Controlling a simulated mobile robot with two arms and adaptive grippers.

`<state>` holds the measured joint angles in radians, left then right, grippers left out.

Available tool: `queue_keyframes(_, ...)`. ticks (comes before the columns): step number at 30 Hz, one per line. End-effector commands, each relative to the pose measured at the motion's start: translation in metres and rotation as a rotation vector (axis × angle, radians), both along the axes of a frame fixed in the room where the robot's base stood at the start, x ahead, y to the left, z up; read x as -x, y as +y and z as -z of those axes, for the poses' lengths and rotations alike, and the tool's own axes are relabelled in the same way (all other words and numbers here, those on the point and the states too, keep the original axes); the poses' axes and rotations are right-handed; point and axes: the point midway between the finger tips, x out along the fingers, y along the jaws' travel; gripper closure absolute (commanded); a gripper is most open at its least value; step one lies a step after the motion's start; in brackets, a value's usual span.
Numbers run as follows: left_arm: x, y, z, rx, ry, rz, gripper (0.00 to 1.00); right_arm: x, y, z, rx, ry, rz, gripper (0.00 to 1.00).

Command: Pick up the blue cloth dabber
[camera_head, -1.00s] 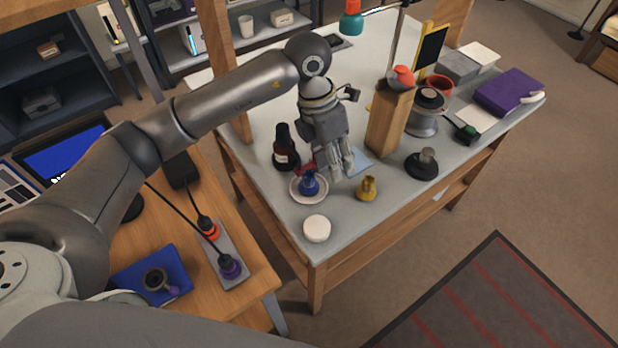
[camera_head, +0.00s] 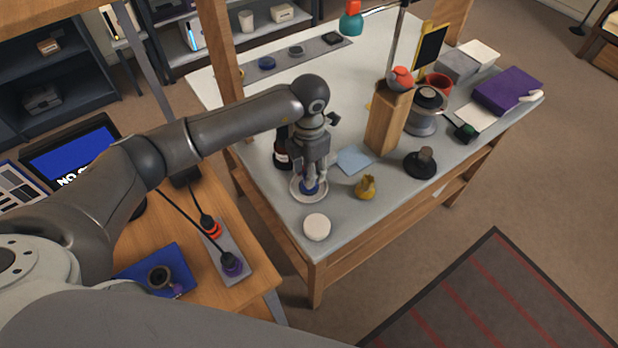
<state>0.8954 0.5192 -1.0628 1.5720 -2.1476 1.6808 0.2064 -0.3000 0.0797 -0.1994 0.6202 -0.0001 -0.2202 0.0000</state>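The blue cloth dabber (camera_head: 308,189) stands in a white saucer (camera_head: 297,196) near the left edge of the grey-topped workbench. Only its lower blue part shows, as the fingers cover its top. My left gripper (camera_head: 314,178) points down right over the dabber, with its fingertips at the dabber's upper part. I cannot tell whether the fingers are closed on it or only around it. The dabber still appears to be in the saucer. My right gripper is not in view.
A dark bottle (camera_head: 282,152) stands close behind the gripper. A white round lid (camera_head: 317,227), a yellow dabber-like piece (camera_head: 366,187), a light blue cloth (camera_head: 354,160) and a wooden block (camera_head: 388,120) are nearby. A black knobbed piece (camera_head: 421,163) stands further right.

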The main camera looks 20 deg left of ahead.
Motion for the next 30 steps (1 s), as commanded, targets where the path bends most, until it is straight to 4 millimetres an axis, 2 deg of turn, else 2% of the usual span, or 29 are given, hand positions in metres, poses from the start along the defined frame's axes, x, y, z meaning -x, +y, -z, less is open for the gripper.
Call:
queue_keyframes(4,0.0,0.0005,0.0114,-0.001,-0.001,-0.001,0.63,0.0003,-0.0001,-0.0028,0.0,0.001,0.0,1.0)
queue_keyframes(11,-0.0001,0.0004,0.0125,0.0,-0.001,0.0,0.65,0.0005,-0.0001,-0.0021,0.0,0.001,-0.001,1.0)
queue_keyframes(17,-0.0002,0.0004,0.0122,0.0,-0.001,0.0,0.9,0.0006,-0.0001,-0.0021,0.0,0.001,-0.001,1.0)
queue_keyframes(18,-0.0002,0.0004,0.0121,0.0,-0.001,0.0,0.91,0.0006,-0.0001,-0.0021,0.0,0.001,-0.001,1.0)
queue_keyframes(30,-0.0011,0.0,0.0056,0.001,-0.004,0.001,0.92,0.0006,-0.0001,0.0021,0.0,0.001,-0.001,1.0)
